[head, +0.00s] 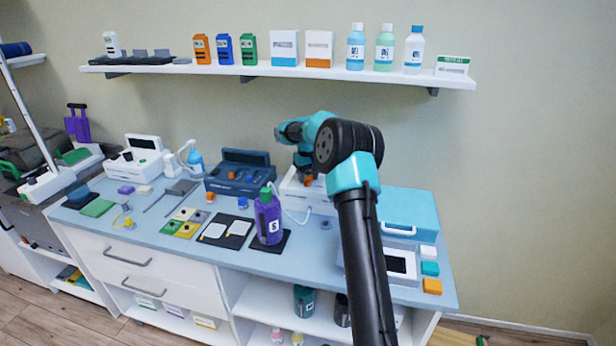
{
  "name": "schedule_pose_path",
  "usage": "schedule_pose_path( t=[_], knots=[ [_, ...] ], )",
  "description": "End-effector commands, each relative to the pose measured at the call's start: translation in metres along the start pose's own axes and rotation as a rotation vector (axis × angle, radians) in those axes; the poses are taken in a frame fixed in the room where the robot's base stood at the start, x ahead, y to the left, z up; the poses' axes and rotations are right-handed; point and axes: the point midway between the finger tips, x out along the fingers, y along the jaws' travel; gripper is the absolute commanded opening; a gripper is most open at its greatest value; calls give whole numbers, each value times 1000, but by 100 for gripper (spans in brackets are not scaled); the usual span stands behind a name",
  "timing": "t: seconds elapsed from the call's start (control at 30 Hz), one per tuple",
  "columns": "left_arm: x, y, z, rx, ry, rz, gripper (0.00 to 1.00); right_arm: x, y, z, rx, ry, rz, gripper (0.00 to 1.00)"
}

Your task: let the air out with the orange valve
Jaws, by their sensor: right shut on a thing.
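A white device (291,190) stands at the back of the blue table, partly hidden behind my right arm. A small orange valve (308,181) shows on it, just below my right gripper (306,172). The gripper points down at the device and is shut on the orange valve, though its fingertips are small and partly hidden. A pale tube (298,217) runs from the device toward the table. My left gripper is not in view.
A dark blue device (240,173) with an orange knob stands left of the white one. A purple bottle (268,220) stands in front on a dark mat. A teal case (412,213) lies to the right. A wall shelf (210,69) with bottles and boxes hangs above.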

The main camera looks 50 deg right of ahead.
Motion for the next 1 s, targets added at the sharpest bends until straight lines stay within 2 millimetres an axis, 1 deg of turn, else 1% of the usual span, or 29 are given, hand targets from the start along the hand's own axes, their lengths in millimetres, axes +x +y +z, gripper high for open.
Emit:
schedule_pose_path(
  t=[0.6,0.8,1.0],
  knots=[
    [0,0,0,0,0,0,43,0,0,-1,-582,1,1,19],
    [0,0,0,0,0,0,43,0,0,-2,-739,1,1,19],
    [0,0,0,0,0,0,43,0,-1,-2,-840,1,1,19]
  ],
)
